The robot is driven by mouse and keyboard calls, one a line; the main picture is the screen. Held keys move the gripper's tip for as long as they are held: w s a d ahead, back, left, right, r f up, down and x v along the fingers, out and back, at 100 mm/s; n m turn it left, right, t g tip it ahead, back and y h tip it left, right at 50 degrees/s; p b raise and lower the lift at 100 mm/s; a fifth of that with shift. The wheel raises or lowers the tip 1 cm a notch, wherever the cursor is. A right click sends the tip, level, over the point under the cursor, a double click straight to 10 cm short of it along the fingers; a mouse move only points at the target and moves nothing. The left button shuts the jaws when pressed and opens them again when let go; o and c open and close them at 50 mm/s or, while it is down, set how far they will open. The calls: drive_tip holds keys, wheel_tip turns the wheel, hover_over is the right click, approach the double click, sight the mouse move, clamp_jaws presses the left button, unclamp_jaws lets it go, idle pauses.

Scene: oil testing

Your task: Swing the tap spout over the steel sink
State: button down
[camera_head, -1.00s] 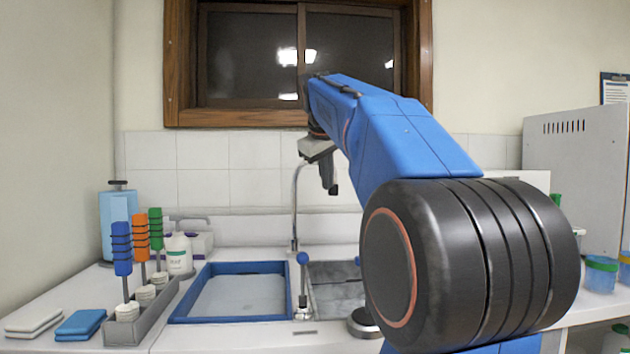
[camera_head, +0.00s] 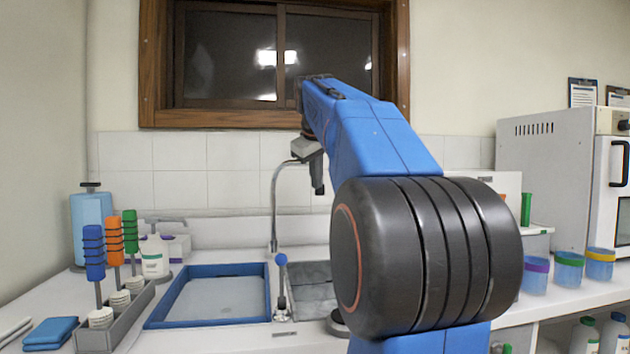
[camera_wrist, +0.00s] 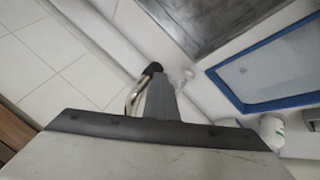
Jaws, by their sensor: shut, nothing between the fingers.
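The tap spout (camera_head: 275,200) is a tall metal pipe rising behind the sinks. In the head view its top curves right, and its end is hidden behind my gripper (camera_head: 319,190). A short bright length of curved pipe (camera_wrist: 132,98) shows beside my gripper (camera_wrist: 158,88) in the wrist view. My gripper is shut, empty and close to the spout; I cannot tell whether they touch. The steel sink (camera_head: 312,290) lies right of the blue-rimmed basin (camera_head: 215,320), partly hidden by my arm. The sink also shows in the wrist view (camera_wrist: 205,20).
A blue-knobbed lever (camera_head: 281,270) stands between basin and sink. A rack of coloured-handled brushes (camera_head: 115,320), a bottle (camera_head: 155,262) and a blue canister (camera_head: 91,220) stand at left. Coloured-lidded jars (camera_head: 568,270) and a white cabinet (camera_head: 545,180) stand at right.

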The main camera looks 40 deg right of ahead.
drive_tip(key=shift+d, duration=0.15)
drive_tip(key=v, duration=1.7)
drive_tip(key=shift+a+r, duration=0.2)
